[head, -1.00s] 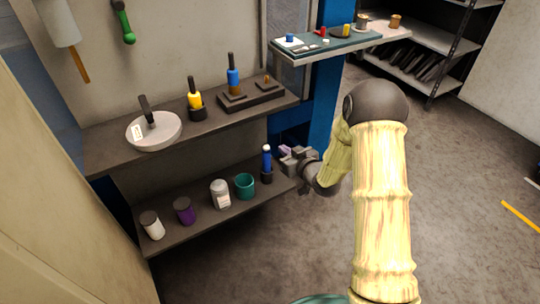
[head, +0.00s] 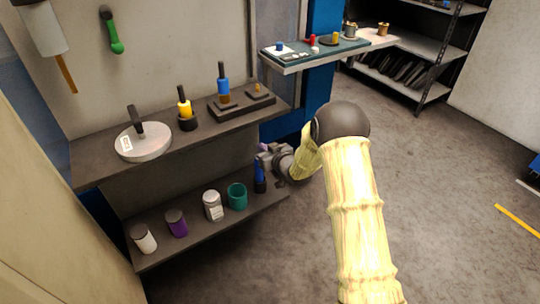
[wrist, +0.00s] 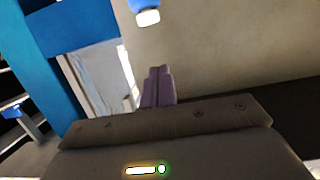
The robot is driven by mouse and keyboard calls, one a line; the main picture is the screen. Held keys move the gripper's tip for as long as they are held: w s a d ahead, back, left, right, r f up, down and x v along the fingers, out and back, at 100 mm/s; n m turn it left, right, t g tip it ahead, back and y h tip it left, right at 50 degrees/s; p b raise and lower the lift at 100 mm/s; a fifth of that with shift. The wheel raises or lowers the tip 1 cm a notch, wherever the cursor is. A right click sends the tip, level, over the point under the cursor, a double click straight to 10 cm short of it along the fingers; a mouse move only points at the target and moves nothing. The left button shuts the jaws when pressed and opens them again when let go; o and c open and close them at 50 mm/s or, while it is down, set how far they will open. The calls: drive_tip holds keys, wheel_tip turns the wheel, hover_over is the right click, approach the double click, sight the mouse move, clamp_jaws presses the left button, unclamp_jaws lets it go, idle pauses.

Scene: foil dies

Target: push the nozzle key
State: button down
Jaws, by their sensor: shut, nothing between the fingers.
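A slim blue bottle (head: 259,178) stands upright in a dark holder at the right end of the lower shelf. Its top is hidden behind my gripper in the head view. The wrist view shows a blue body with a white end (wrist: 148,17) at the top edge, which looks like this bottle's nozzle. My gripper (head: 263,148) is at the bottle's top in the head view. Its purple fingers (wrist: 157,78) are shut together and empty. In the wrist view a gap shows between the fingertips and the white end. I cannot make out a separate key.
The lower shelf (head: 205,232) also holds a teal cup (head: 237,197), a grey-white jar (head: 213,206), a purple jar (head: 176,223) and a white jar (head: 143,238). The upper shelf (head: 95,165) overhangs close above. Open floor lies right of the shelves.

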drive_tip(key=f, duration=0.1)
drive_tip(key=f+b, duration=0.1)
drive_tip(key=f, duration=0.2)
drive_tip(key=shift+w+a+f, duration=0.1)
drive_tip(key=shift+w+a, duration=0.15)
drive_tip(key=shift+w, duration=0.1)
wheel_tip(320, 180, down, 2)
drive_tip(key=shift+s+d+b, duration=0.1)
drive_tip(key=shift+s+b, duration=0.05)
drive_tip(key=shift+b, duration=0.45)
drive_tip(key=shift+f, duration=0.1)
wheel_tip(320, 180, up, 6)
drive_tip(key=p, duration=0.4)
drive_tip(key=v, duration=0.9)
drive_tip(key=shift+s+d+f+p, duration=0.2)
drive_tip(key=shift+s+f+p, duration=0.05)
drive_tip(key=shift+f+p, duration=0.05)
idle(1.4)
